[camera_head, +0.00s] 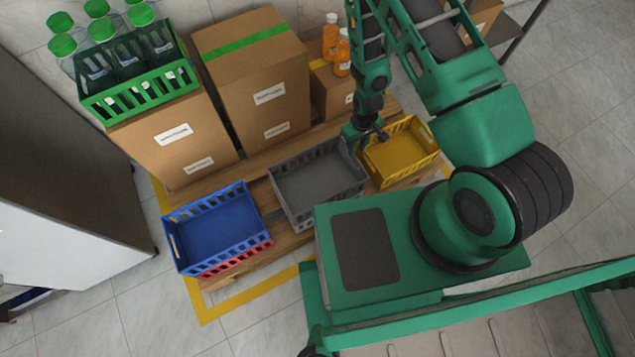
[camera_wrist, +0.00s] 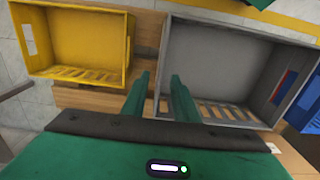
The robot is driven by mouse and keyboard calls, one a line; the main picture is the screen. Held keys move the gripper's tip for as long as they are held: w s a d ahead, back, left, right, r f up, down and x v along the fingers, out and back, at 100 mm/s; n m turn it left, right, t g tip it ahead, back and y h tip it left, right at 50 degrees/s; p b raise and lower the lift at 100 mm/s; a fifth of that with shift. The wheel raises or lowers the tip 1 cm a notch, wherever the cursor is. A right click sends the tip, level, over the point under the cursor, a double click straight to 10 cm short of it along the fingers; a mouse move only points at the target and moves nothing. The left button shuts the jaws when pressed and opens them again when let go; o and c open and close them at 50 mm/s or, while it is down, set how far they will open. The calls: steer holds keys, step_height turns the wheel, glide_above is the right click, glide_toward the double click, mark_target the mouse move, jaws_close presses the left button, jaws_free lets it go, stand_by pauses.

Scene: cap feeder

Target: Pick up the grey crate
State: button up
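The grey crate (camera_head: 318,183) is empty and sits on the wooden pallet between a blue and a yellow crate. It also shows at the right in the wrist view (camera_wrist: 215,62). My gripper (camera_head: 366,138) is at the grey crate's right side in the head view, by the gap to the yellow crate. In the wrist view my gripper (camera_wrist: 161,76) has its two fingers apart. The grey crate's near side wall shows between them, one finger on the gap side and the other over the crate's side. Contact with the wall cannot be told.
The yellow crate (camera_head: 402,157) stands close on the right. The blue crate (camera_head: 213,228) on the left rests on a red one (camera_head: 240,262). Cardboard boxes (camera_head: 254,84) stand behind, with a green bottle crate (camera_head: 141,96) on one and orange bottles (camera_head: 331,38) on another.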

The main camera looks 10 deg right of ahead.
mark_target(352, 161)
steer(key=shift+w+a+f, duration=0.1)
steer(key=shift+f, duration=2.5)
steer(key=shift+w+f, duration=0.1)
steer(key=shift+f, duration=2.5)
jaws_close()
steer(key=shift+a, duration=0.1)
